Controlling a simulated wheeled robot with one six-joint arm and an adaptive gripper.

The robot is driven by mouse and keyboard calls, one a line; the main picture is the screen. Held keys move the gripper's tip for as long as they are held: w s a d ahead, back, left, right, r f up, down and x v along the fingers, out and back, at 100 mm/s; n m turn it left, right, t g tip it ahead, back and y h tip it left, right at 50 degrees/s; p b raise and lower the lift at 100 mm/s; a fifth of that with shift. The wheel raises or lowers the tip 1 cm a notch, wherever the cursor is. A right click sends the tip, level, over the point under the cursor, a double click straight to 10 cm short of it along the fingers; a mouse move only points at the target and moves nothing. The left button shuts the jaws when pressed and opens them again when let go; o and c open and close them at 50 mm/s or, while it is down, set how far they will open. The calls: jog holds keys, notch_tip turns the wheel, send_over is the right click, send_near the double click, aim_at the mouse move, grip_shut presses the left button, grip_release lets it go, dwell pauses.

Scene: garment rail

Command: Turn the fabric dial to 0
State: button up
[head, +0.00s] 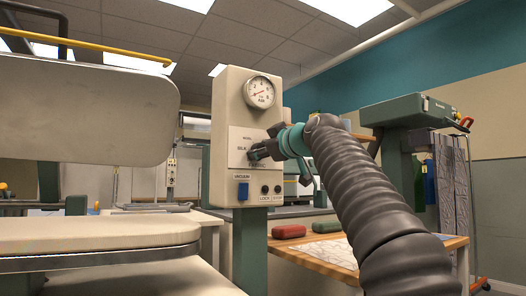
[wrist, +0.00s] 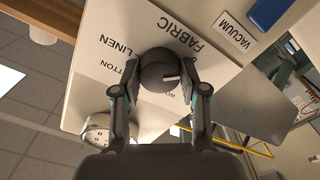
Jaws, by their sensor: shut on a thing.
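The fabric dial (wrist: 157,68) is a dark round knob on a white label plate (wrist: 105,45) with FABRIC, LINEN and partly covered words. A short white line on the knob points right in the wrist view, which shows the panel turned round. My gripper (wrist: 161,80) has one finger on each side of the knob and is shut on it. In the head view my gripper (head: 261,151) reaches the panel from the right and hides most of the dial. I cannot read a 0 mark on the plate.
A round gauge (head: 259,92) sits above the plate on the cream control box (head: 229,88). A padded press (head: 90,112) stands left. A wooden table (head: 300,250) with red and green cases is behind my arm.

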jog(key=shift+w, duration=0.1)
dwell(0.3)
jog(key=o, duration=1.1)
jog(key=shift+d, duration=0.1)
jog(key=shift+o, duration=0.2)
jog(key=v, duration=1.2)
